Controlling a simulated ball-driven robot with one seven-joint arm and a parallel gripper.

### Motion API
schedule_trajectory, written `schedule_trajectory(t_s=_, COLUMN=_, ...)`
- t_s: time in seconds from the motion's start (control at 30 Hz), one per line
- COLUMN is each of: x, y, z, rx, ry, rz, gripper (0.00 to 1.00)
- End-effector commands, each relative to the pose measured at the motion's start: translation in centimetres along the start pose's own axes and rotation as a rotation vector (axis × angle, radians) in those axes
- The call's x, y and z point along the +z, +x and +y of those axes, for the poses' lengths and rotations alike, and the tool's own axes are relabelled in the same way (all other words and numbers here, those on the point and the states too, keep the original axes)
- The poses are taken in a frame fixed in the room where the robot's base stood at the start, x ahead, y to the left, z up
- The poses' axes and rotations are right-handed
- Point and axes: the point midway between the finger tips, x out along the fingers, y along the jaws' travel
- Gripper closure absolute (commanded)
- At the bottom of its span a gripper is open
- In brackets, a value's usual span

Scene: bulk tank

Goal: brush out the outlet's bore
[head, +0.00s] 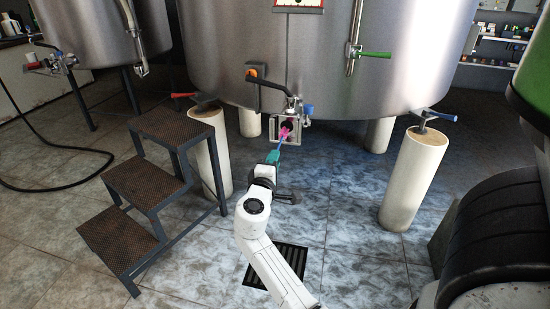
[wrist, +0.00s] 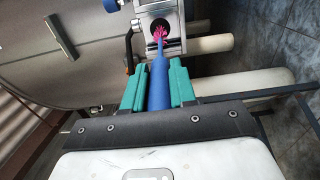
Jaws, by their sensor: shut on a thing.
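A brush with a blue handle (wrist: 159,82) and pink bristles (wrist: 158,30) is held between the green fingers of my gripper (wrist: 159,88). In the head view my gripper (head: 273,157) is in front of the tank's lower front, with the pink bristles (head: 284,132) at the outlet (head: 297,128). In the wrist view the outlet (wrist: 174,17) is a metal block with a dark round bore. The bristles overlap the bore's opening; how deep they reach inside cannot be told. The brush points straight toward the outlet.
The steel tank (head: 330,70) stands on pale round legs (head: 414,178). Rusty metal steps (head: 145,185) stand to the left of my arm. A floor drain (head: 277,264) lies below the arm. A dark hose (head: 60,150) lies at left. Open tiled floor lies right of the arm.

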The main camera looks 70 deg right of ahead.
Motion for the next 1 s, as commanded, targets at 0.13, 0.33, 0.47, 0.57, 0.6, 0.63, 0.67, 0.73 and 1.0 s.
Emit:
schedule_trajectory(t_s=0.13, x=0.0, y=-0.4, z=0.0, rx=0.0, ry=0.0, rz=0.001, gripper=1.0)
schedule_trajectory(t_s=0.33, x=0.0, y=-0.4, z=0.0, rx=0.0, ry=0.0, rz=0.001, gripper=1.0)
schedule_trajectory(t_s=0.47, x=0.0, y=-0.6, z=0.0, rx=0.0, ry=-0.001, rz=0.002, gripper=1.0)
schedule_trajectory(t_s=0.57, x=0.0, y=-1.3, z=0.1, rx=0.001, ry=-0.001, rz=0.002, gripper=1.0)
schedule_trajectory(t_s=0.6, x=0.0, y=-1.6, z=0.1, rx=0.001, ry=-0.001, rz=0.002, gripper=1.0)
schedule_trajectory(t_s=0.63, x=0.0, y=-1.8, z=0.1, rx=0.001, ry=-0.001, rz=0.002, gripper=1.0)
schedule_trajectory(t_s=0.67, x=0.0, y=-2.0, z=0.1, rx=0.001, ry=-0.001, rz=0.002, gripper=1.0)
schedule_trajectory(t_s=0.73, x=0.0, y=-2.5, z=0.0, rx=0.0, ry=-0.002, rz=0.001, gripper=1.0)
schedule_trajectory(t_s=1.0, x=0.0, y=-4.5, z=0.0, rx=0.0, ry=-0.001, rz=0.002, gripper=1.0)
